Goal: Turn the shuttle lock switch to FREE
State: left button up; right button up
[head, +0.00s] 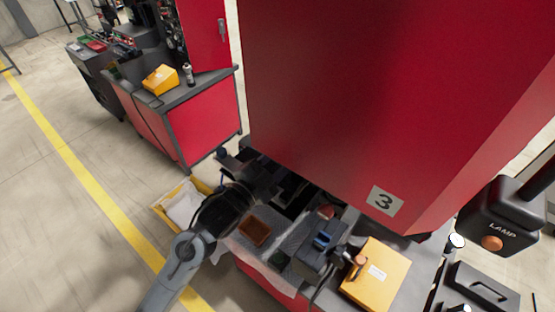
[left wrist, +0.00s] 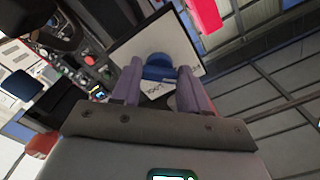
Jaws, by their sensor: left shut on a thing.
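In the left wrist view a round blue knob (left wrist: 158,68), which I take to be the lock switch, stands on a pale panel (left wrist: 128,47) with a dark edge. A small white label (left wrist: 155,89) with dark marks shows near it, too small to read. My left gripper (left wrist: 159,76) is shut on the knob, one finger on each side. In the head view my left arm reaches in from the bottom, and its dark wrist (head: 226,207) is beside the machine under the red housing. The fingers and knob are hard to make out there. My right gripper is not in view.
The large red housing (head: 370,90) marked 3 overhangs the work area. Below it are a brown tray (head: 254,232), a grey unit (head: 314,262) with a blue top and a yellow box (head: 378,278). A black LAMP box (head: 499,216) is at right. A yellow bin (head: 165,212) stands left.

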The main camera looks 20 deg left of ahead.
pick_arm(q)
jog(key=o, duration=1.1)
jog(key=shift+c, duration=0.2)
jog(key=shift+s, duration=0.15)
jog(key=b+v, duration=0.2)
jog(key=v, duration=0.8)
jog(key=shift+s+b, duration=0.25)
jog(key=shift+b, duration=0.05)
jog(key=shift+a, duration=0.1)
jog(key=s+a+f+n+g+y+p, duration=0.1)
jog(key=s+f+n+g+y+p, duration=0.3)
jog(key=s+f+n+g+p, duration=0.6)
jog(key=s+f+g, duration=0.3)
jog(key=s+f, duration=0.3)
jog(key=s, duration=0.3)
jog(key=shift+s+a+g+y, duration=0.2)
jog(key=shift+s+g+y, duration=0.15)
jog(key=shift+g+y, duration=0.05)
